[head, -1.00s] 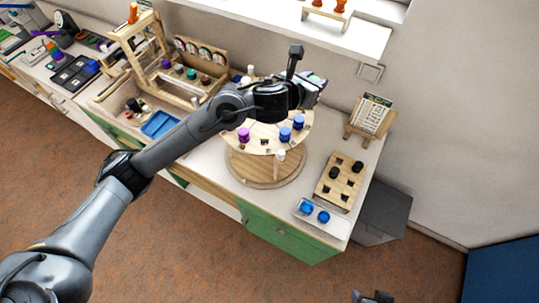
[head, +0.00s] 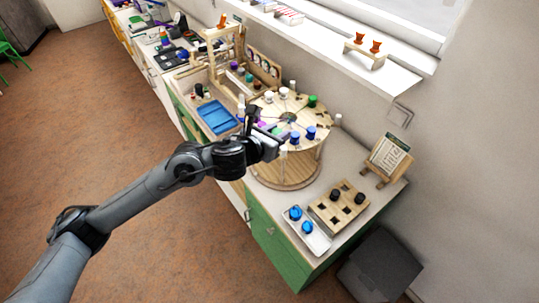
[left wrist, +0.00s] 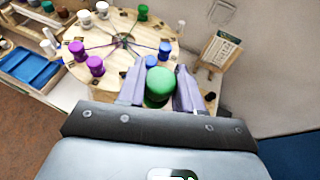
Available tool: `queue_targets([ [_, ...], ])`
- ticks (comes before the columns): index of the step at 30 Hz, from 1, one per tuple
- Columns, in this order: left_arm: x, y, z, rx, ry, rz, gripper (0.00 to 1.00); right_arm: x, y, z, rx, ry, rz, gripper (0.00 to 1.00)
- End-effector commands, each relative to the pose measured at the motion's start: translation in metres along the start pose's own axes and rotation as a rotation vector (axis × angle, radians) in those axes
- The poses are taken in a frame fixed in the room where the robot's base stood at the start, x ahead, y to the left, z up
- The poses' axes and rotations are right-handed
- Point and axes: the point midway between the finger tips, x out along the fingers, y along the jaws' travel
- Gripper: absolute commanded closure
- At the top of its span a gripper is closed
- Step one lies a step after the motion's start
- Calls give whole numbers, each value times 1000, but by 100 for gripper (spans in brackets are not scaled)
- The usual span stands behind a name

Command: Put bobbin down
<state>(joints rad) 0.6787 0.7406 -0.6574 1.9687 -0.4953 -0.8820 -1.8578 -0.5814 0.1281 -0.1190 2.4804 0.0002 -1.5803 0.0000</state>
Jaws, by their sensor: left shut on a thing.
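My left gripper (head: 280,143) is over the near left side of the round wooden carousel (head: 287,172). The carousel's top also shows in the left wrist view (left wrist: 125,58), just beyond the held bobbin. On it stand purple bobbins (left wrist: 95,65), blue bobbins (left wrist: 165,48), white bobbins (left wrist: 102,9) and another green bobbin (left wrist: 143,11). I cannot tell whether the held bobbin touches anything. My right gripper is out of view.
A wooden board with square holes (head: 325,211) holds two black bobbins (head: 360,198). A pale tray (head: 318,242) beside it holds two blue pieces (head: 295,212). A card stand (head: 388,160) is at the right. A blue tray (head: 217,117) and wooden frame (head: 238,45) lie left.

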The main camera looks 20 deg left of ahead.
Motion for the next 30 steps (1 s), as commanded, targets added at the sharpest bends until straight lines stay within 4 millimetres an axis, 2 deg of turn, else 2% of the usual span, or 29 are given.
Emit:
queue_targets([
  [4, 4, 15, -12, -8, 3, 15, 96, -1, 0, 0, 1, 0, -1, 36],
  [8, 21, 22, -18, -11, 2, 17, 96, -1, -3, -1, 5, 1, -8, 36],
  [15, 73, 43, -27, -12, 1, 17, 96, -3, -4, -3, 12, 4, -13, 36],
  [21, 107, 57, -34, -10, -1, 16, 96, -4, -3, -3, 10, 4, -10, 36],
  [24, 117, 61, -36, -9, -1, 16, 96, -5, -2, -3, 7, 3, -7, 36],
  [30, 124, 64, -39, -7, -1, 16, 96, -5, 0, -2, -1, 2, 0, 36],
])
